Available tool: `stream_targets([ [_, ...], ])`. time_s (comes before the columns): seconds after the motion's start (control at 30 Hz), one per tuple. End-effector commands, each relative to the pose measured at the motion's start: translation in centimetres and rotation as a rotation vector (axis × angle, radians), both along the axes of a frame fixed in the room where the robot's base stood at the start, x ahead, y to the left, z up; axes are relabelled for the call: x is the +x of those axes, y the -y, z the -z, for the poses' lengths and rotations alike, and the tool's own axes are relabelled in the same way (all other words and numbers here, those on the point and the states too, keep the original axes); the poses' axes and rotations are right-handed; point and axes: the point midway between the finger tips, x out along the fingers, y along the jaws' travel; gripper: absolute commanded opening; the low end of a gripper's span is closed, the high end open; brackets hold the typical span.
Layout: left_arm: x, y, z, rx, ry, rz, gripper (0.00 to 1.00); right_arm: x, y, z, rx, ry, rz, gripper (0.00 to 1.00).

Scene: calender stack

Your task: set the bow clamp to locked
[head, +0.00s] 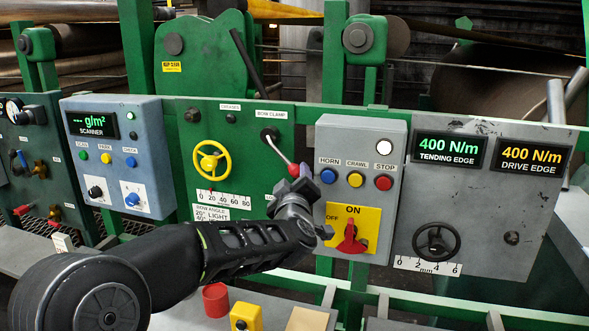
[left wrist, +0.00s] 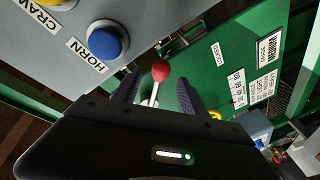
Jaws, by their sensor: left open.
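The bow clamp (head: 281,152) is a pale lever with a red knob on the green panel, under a "BOW CLAMP" label. It slants down and right from its dark pivot. My left gripper (head: 297,184) is at the knob, and my wrist hides part of the panel below. In the left wrist view the red knob (left wrist: 160,70) sits between the two open fingers of my left gripper (left wrist: 159,82). I cannot tell whether either finger touches it. A small "LOCKED" label (left wrist: 217,55) shows on the green panel beside the right finger. My right gripper is not in view.
A grey box with horn, crawl and stop buttons (head: 356,180) stands close right of the lever, above a red switch (head: 350,241) on a yellow plate. A yellow handwheel (head: 211,161) is to the left. A black lever (head: 245,62) rises above.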

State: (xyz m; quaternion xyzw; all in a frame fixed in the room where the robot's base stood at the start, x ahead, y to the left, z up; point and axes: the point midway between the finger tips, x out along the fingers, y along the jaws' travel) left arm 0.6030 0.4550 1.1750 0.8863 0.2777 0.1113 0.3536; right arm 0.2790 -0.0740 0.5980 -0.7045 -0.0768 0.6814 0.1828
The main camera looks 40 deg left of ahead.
Motion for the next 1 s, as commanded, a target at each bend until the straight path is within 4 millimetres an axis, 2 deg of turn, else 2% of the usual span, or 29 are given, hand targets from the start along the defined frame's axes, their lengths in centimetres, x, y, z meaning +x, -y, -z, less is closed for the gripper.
stream_targets([
  [0.3, 3.9, -2.8, -0.1, -0.002, -0.001, -0.001, 0.50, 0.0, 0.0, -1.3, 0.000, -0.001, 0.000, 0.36],
  [0.43, 4.5, -3.2, 0.0, 0.000, -0.001, -0.001, 0.50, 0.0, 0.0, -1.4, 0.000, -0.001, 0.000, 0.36],
  [0.7, 4.6, -3.2, 0.0, 0.000, 0.000, 0.000, 0.50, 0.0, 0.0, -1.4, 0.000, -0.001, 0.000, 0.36],
  [1.0, 4.5, -3.2, 0.0, 0.000, -0.001, -0.001, 0.25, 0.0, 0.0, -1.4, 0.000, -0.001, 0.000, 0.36],
])
